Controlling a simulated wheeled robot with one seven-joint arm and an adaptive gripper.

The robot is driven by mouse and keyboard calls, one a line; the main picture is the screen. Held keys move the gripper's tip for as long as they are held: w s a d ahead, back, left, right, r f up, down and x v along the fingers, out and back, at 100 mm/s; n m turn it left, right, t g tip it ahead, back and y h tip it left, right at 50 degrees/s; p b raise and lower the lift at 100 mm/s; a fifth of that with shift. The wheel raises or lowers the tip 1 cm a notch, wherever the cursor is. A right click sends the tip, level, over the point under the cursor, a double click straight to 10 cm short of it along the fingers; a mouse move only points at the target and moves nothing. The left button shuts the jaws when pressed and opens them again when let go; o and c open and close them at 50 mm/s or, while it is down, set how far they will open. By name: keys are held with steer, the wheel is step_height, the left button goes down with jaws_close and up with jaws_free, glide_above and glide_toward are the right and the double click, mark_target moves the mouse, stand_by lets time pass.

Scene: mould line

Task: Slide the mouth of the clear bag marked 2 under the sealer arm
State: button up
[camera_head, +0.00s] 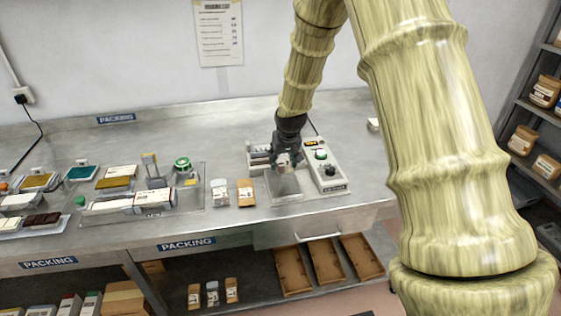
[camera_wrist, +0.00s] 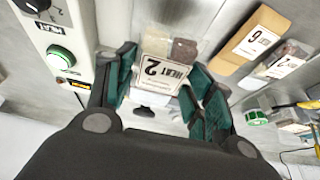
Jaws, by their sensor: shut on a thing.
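The clear bag marked 2 (camera_wrist: 163,73) is between my green-padded fingers (camera_wrist: 160,92) in the wrist view, its white label facing the camera. My gripper (camera_head: 285,162) is shut on it. In the head view the clear bag (camera_head: 284,185) hangs just below my fingers, over the front of the sealer's plate. The sealer (camera_head: 326,168) stands right beside my gripper, with a green button and a dark dial. Its panel (camera_wrist: 62,50) is at the left in the wrist view. The sealer arm is largely hidden behind my gripper; I cannot tell whether the bag's mouth is under it.
A brown pouch (camera_head: 245,192) and another small clear bag (camera_head: 219,192) stand left of the sealer. Further left is a clear tray (camera_head: 190,197) with boxes and a green-topped roll. The bench (camera_head: 235,118) behind is bare. Its front edge lies close before the sealer.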

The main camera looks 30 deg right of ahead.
steer(key=shift+f+b, duration=1.9)
steer(key=shift+f, duration=1.05)
steer(key=shift+w+d+r, duration=0.1)
steer(key=shift+w+r, duration=0.05)
steer(key=shift+w, duration=0.25)
steer(key=shift+w+d+p, duration=0.2)
steer(key=shift+w+d, duration=0.05)
steer(key=shift+w, duration=0.65)
steer(key=shift+w+d+p, duration=0.15)
steer(key=shift+w+d, duration=0.1)
steer(key=shift+w, duration=0.6)
steer(key=shift+f+p, duration=0.25)
steer(key=shift+p, duration=0.05)
steer(key=o, duration=1.1)
steer(key=shift+r, duration=0.1)
steer(key=v, duration=1.1)
steer(key=shift+s+r, duration=0.25)
steer(key=shift+r, duration=0.05)
